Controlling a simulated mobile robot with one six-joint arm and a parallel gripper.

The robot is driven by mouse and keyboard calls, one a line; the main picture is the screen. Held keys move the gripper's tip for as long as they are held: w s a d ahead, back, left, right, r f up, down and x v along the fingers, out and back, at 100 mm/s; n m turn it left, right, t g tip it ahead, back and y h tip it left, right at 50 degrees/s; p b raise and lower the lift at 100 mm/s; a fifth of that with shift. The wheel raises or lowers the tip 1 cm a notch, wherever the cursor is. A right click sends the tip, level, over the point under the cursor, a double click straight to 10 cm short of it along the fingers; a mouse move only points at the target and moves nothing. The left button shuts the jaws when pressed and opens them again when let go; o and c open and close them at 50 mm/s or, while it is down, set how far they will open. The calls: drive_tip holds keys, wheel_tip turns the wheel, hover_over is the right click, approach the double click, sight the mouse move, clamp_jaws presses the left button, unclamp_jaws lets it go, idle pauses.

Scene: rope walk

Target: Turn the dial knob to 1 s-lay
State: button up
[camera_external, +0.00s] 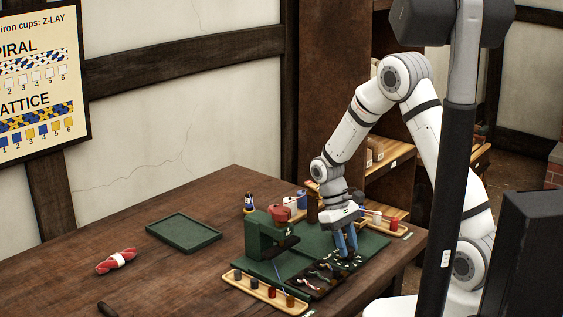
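A green machine (257,236) with a reddish part (280,214) on top stands on a green base near the table's right end. My gripper (346,257) points down over the right part of this base, its blue fingers just above or at a dark strip (328,276) with small pale pieces. I cannot make out the dial knob or its markings; it may be hidden by my fingers or too small. The finger gap is too small to tell whether my gripper is open or holds anything.
A wooden tray (240,279) with several small cups lies in front of the machine. Another cup tray (392,229) is at the right. Spools (249,203) stand behind. An empty green tray (183,229) and a red-and-white bundle (116,261) lie left. Bare tabletop surrounds them.

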drive_tip(key=o, duration=0.4)
drive_tip(key=shift+r, duration=0.1)
drive_tip(key=v, duration=0.7)
drive_tip(key=shift+w+r, duration=0.1)
drive_tip(key=shift+r, duration=0.25)
drive_tip(key=s+d+r+m+t+y, duration=0.2)
drive_tip(key=s+d+r+m+t, duration=0.15)
drive_tip(key=d+r, duration=0.75)
drive_tip(key=s+d+m+t, duration=0.1)
drive_tip(key=s+d, duration=0.2)
drive_tip(key=s+d+r+m+t, duration=0.1)
drive_tip(key=s+d+m, duration=0.1)
drive_tip(key=s+d, duration=0.1)
drive_tip(key=s+d+m+t+y, duration=0.1)
drive_tip(key=s+d, duration=0.2)
drive_tip(key=d, duration=0.2)
drive_tip(key=shift+s+r+m, duration=0.2)
drive_tip(key=shift+r+m, duration=0.05)
drive_tip(key=shift+r, duration=0.15)
